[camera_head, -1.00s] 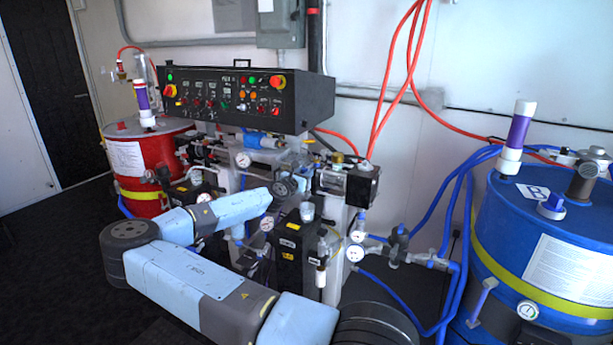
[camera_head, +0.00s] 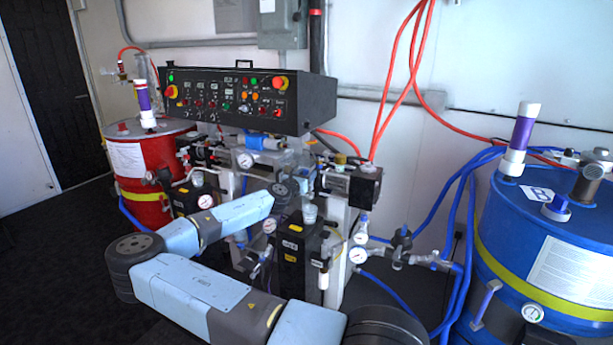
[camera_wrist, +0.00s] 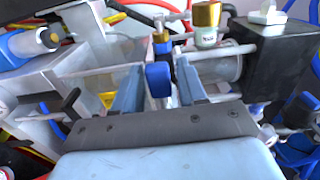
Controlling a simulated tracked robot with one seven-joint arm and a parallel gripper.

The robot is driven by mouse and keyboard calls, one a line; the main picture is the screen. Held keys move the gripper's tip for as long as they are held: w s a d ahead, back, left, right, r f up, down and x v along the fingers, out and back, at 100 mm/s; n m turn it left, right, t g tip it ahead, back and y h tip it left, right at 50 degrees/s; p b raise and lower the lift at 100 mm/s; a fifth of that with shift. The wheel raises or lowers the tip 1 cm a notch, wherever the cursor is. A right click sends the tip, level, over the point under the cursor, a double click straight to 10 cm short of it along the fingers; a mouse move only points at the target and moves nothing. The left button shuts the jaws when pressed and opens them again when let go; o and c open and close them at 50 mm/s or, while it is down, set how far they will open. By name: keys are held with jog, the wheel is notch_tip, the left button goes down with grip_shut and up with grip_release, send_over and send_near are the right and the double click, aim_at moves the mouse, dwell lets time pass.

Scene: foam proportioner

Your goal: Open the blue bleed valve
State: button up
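A blue valve handle (camera_wrist: 158,80) stands upright in the middle of the wrist view, below a brass fitting. It is probably the bleed valve. My gripper (camera_wrist: 160,88) has its two light blue fingers apart, one on each side of the handle, with a visible gap to each. Whether the handle lies fully between the fingertips in depth is hard to tell. In the head view my arm reaches into the middle of the machine; the fingers and this handle cannot be made out there.
A black control panel (camera_head: 235,100) overhangs the machine. A black box (camera_wrist: 275,55) and a gold-coloured cap (camera_wrist: 206,20) sit close right of the gripper. Left is a metal block (camera_wrist: 80,60). A red drum (camera_head: 150,165) stands left, a blue drum (camera_head: 500,235) with hoses right.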

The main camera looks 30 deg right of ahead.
jog(key=shift+o, duration=0.6)
jog(key=shift+a+r, duration=0.1)
jog(key=shift+s+a, duration=0.15)
jog(key=shift+a, duration=0.1)
jog(key=v, duration=1.3)
jog(key=shift+s, duration=0.1)
